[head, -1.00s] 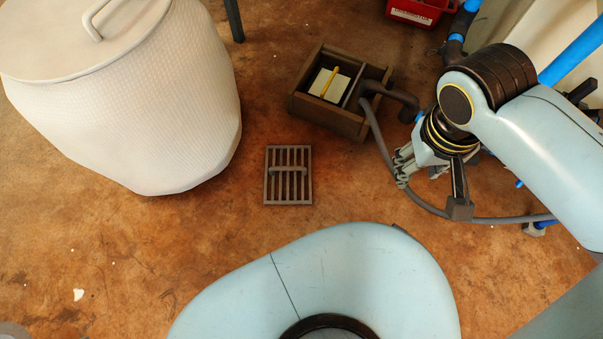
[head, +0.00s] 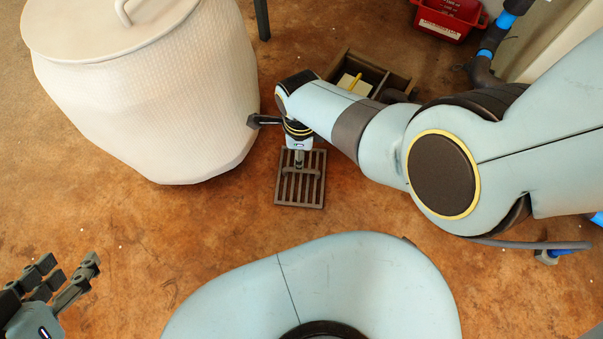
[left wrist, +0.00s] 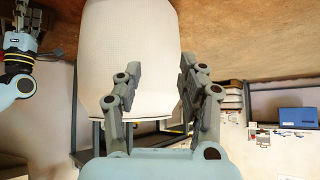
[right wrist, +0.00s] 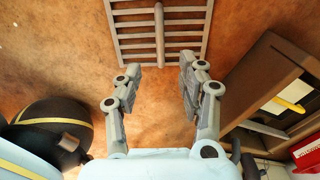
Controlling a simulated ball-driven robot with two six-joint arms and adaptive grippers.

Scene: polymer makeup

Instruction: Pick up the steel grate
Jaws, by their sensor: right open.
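The steel grate (head: 288,195) is a grey slotted square with a raised handle across its middle, lying flat on the floor in the head view. It also shows at the top of the right wrist view (right wrist: 197,48), ahead of the fingertips. My right gripper (right wrist: 160,70) is open and empty. In the head view the right wrist is over the grate's far edge and hides part of it; its fingers are mostly hidden there. My left gripper (head: 70,268) is at the lower left in the head view, far from the grate, and open and empty in the left wrist view (left wrist: 156,72).
A large white lidded basket (head: 150,100) stands left of the grate, close to my right wrist. A wooden divided box (head: 400,80) is behind my right arm, with a red bin (head: 447,22) farther back. The floor between the grate and my left gripper is clear.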

